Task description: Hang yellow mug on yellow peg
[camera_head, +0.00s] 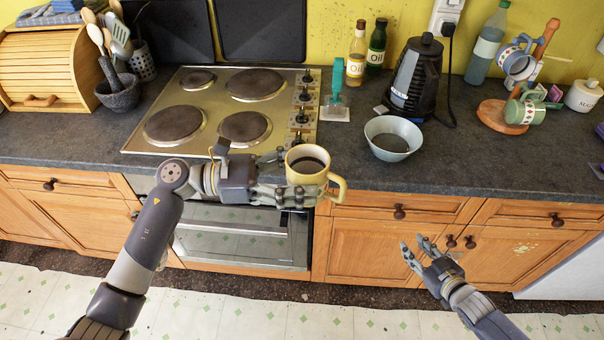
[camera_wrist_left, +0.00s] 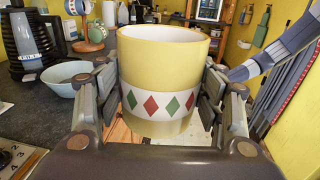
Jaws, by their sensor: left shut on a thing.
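The yellow mug (camera_head: 308,166) is upright above the counter's front edge in the head view, its handle to the right. In the left wrist view the mug (camera_wrist_left: 162,80) fills the middle, with a white band of red and green diamonds. My left gripper (camera_head: 283,180) is shut on its body from the sides. The wooden mug tree (camera_head: 542,40) stands at the right back of the counter. A blue-and-white mug (camera_head: 516,60) and a green mug (camera_head: 524,110) are on or by it. My right gripper (camera_head: 416,252) is open and empty, before the cabinets.
A pale bowl (camera_head: 393,138) and a dark kettle (camera_head: 414,75) stand between the held mug and the tree. Counter (camera_head: 455,160) in front of the tree is clear.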

